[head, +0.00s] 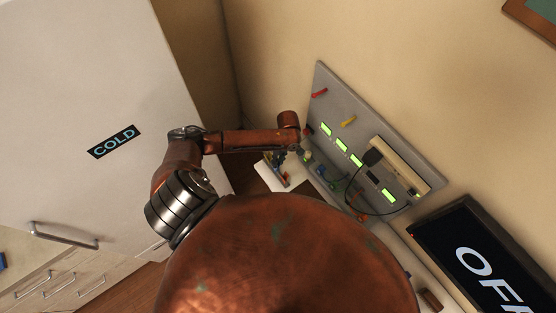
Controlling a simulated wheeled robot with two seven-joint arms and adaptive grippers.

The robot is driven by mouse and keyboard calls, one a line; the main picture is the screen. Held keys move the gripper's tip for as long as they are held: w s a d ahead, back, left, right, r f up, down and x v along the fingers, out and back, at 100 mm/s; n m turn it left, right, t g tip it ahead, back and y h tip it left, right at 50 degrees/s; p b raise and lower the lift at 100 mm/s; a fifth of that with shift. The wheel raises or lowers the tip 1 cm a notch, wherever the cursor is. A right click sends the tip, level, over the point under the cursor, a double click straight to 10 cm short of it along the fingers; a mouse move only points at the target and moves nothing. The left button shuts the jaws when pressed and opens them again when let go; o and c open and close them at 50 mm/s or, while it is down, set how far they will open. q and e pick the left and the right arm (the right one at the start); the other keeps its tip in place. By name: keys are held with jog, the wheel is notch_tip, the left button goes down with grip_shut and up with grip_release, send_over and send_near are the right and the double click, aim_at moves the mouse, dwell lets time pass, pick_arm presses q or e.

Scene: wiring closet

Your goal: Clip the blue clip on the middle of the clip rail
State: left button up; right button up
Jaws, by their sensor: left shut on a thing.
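My left gripper (280,157) is at the near left end of a grey panel, low beside its lower edge. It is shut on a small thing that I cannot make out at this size. I cannot pick out the blue clip with certainty, and part of the area below the panel is hidden by my own copper-coloured body. The grey panel (333,88) leans against the wall and bears bright green strips (341,145) in a slanting row. I cannot tell which part is the clip rail. My right gripper does not show.
A red piece (319,93) and a yellow piece (348,120) stick out from the panel. A beige power strip (398,162) with a black plug (373,157) and looping cable is on its right. A dark sign (485,255) stands at lower right. A white cabinet (80,80) fills the left.

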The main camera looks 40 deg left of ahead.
pick_arm(q)
jog(key=shift+f, duration=0.65)
jog(key=shift+f, duration=0.35)
jog(key=o, duration=0.9)
jog(key=shift+o, duration=1.4)
jog(key=shift+s, duration=0.15)
jog(key=shift+r, duration=0.1)
jog(key=shift+r, duration=2.2)
